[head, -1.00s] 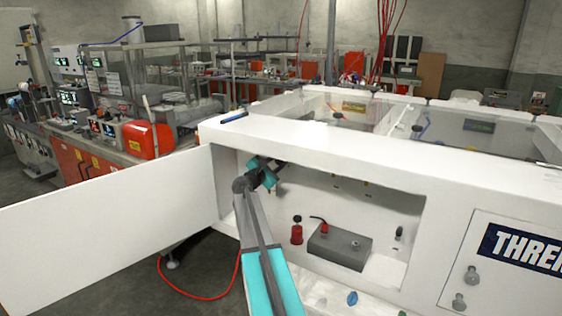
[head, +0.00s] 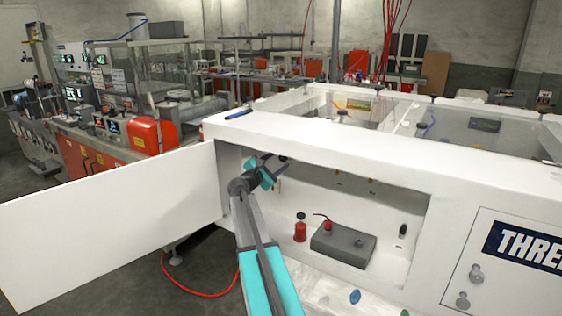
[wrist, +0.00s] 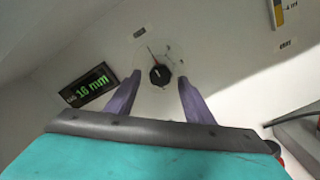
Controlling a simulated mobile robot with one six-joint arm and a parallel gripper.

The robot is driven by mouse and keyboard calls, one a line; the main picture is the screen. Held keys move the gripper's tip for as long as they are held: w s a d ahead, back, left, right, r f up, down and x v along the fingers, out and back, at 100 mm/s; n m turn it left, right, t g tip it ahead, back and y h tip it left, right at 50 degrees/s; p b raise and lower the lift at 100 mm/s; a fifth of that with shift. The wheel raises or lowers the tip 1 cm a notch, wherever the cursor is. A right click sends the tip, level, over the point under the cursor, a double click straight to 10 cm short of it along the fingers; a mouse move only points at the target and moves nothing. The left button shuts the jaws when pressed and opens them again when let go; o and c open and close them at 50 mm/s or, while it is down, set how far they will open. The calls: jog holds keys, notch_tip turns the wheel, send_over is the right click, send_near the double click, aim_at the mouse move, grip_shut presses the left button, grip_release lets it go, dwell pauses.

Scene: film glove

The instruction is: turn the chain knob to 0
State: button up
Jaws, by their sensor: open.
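The chain knob, a small round black knob (wrist: 160,75), sits on the white inner wall in the wrist view, with thin marks around it and a thin reddish line at its upper left. A tiny label above it is too small to read. My gripper (wrist: 159,79) is open, its two purple fingers pointing at the wall on either side of the knob; I cannot tell whether they touch it. A dark display (wrist: 88,86) left of the knob shows green digits like "16 mm". In the head view my gripper (head: 277,160) is inside the cabinet's left end; the knob is not visible there.
The white cabinet (head: 330,140) has an open bay with its door (head: 110,228) swung left. A grey box (head: 343,246) and a red bottle-like item (head: 300,231) stand in the bay, right of my arm. A yellow-and-white gauge (wrist: 284,12) is at the wrist view's upper right.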

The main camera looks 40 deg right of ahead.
jog(key=b+v, duration=0.1)
jog(key=v, duration=0.8)
jog(key=shift+a, duration=0.45)
jog(key=shift+w, duration=0.1)
